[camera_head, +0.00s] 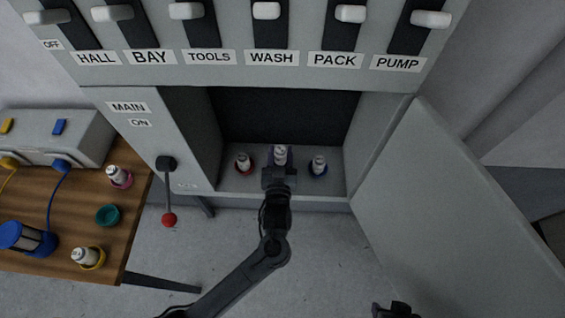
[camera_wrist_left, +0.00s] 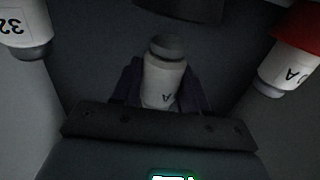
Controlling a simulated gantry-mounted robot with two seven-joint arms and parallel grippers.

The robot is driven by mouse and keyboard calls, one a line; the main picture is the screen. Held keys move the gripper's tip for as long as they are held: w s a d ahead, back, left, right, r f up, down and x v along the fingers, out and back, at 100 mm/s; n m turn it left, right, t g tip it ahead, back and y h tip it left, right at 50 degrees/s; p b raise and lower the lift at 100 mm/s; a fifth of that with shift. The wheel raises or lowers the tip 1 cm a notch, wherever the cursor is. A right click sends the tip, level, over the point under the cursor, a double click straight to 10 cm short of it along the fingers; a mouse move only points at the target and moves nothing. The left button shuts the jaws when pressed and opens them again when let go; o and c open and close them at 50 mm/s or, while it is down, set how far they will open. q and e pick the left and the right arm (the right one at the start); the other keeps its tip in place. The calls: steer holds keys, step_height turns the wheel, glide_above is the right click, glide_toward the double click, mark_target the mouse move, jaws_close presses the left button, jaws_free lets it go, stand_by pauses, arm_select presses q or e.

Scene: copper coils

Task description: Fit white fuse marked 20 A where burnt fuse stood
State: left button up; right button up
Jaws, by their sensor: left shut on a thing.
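My left gripper (camera_head: 280,165) is inside the open cabinet bay, shut on a white fuse (camera_head: 280,153). In the left wrist view the held fuse (camera_wrist_left: 163,82) is upright between the fingers, with a grey cap; only an "A" of its marking is readable. A fuse in a red base (camera_head: 243,162) stands left of it and one in a blue base (camera_head: 319,166) stands right, whose mark "32" shows in the left wrist view (camera_wrist_left: 22,30). The socket beneath the held fuse is hidden, so I cannot tell whether it is seated. My right gripper (camera_head: 395,311) barely shows at the bottom edge.
The cabinet door (camera_head: 460,210) stands open at the right. The main lever (camera_head: 168,190) hangs down at the left. The wooden table (camera_head: 110,265) carries a fuse in a pink ring (camera_head: 119,177), one in a yellow ring (camera_head: 87,257), and an empty teal ring (camera_head: 107,215).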

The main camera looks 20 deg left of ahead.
mark_target(281, 161)
arm_select(q)
steer(key=shift+f+b, duration=0.55)
steer(key=shift+f, duration=1.3)
steer(key=shift+f, duration=0.35)
steer(key=o, duration=1)
steer(key=shift+o, duration=0.2)
steer(key=shift+r, duration=0.45)
steer(key=p+v, duration=0.2)
steer(key=v, duration=1)
steer(key=shift+f, duration=0.1)
